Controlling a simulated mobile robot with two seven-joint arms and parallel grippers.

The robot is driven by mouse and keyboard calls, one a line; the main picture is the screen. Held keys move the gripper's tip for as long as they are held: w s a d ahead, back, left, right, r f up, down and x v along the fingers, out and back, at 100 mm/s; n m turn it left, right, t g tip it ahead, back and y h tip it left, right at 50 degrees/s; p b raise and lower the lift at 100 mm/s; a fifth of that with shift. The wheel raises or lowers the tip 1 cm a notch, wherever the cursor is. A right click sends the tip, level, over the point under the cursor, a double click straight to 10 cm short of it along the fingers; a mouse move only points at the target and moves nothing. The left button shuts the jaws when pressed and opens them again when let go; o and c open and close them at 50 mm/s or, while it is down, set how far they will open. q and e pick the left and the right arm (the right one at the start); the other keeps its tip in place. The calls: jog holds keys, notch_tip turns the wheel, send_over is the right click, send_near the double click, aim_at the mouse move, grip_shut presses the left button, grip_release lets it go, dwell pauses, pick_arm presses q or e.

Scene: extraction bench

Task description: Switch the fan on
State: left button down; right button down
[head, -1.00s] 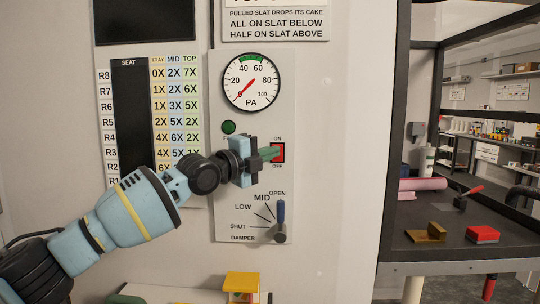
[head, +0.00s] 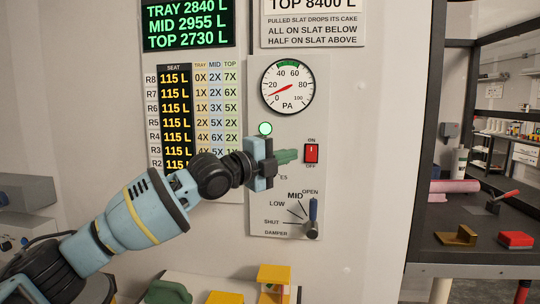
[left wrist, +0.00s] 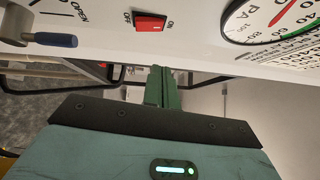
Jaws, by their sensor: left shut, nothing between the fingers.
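The red rocker switch (head: 311,153), marked ON above and OFF below, is on the white wall panel (head: 286,232). It also shows in the left wrist view (left wrist: 151,23). My left gripper (head: 288,156), with green fingers, is just left of the switch, apart from it, shut and empty. Its fingers (left wrist: 160,86) point at the panel below the switch in the left wrist view. The round lamp (head: 265,129) glows green. The PA gauge (head: 287,86) needle stands a little above 0. The wall displays (head: 188,24) are lit. My right gripper is not in view.
The damper lever (head: 313,210) below the switch has its blue handle up at OPEN. Yellow blocks (head: 273,273) and a green object (head: 167,292) are at the bottom. A dark bench (head: 440,220) at right holds a red block (head: 515,239) and a brass piece (head: 460,236).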

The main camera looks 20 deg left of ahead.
pick_arm(q)
jog(key=s, duration=0.1)
jog(key=s+a, duration=0.2)
jog(key=s, duration=0.1)
jog(key=shift+r, duration=0.4)
jog(key=shift+s, duration=0.15)
